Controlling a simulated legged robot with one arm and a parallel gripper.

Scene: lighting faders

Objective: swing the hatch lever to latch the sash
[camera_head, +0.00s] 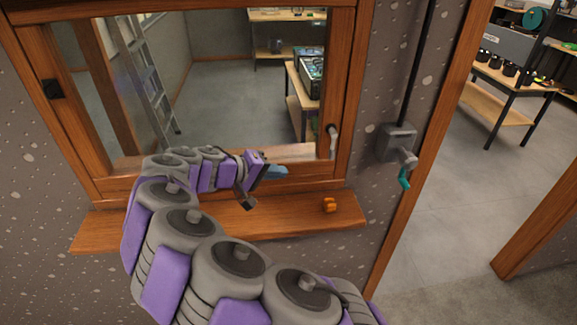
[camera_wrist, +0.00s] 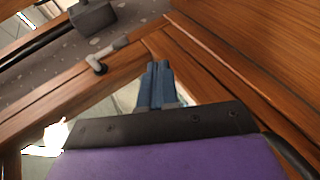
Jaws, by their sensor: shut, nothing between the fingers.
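The hatch lever (camera_head: 333,142) is a small grey handle on the right upright of the wooden window frame. In the head view its arm hangs roughly downward. In the wrist view the lever (camera_wrist: 100,63) shows up and left of my fingers, with a gap between. The sash (camera_head: 220,165) is a wood-framed pane set in the frame; whether it sits fully closed cannot be told. My gripper (camera_head: 277,172) is low in front of the pane, left of and below the lever. Its blue fingers (camera_wrist: 158,82) are together, empty and apart from the lever.
A wooden sill (camera_head: 215,222) runs below the window, with a small orange object (camera_head: 329,205) on it. A grey wall box (camera_head: 396,143) with a teal-tipped handle (camera_head: 404,178) is right of the frame. An open doorway lies further right. A black block (camera_head: 53,89) sits on the left upright.

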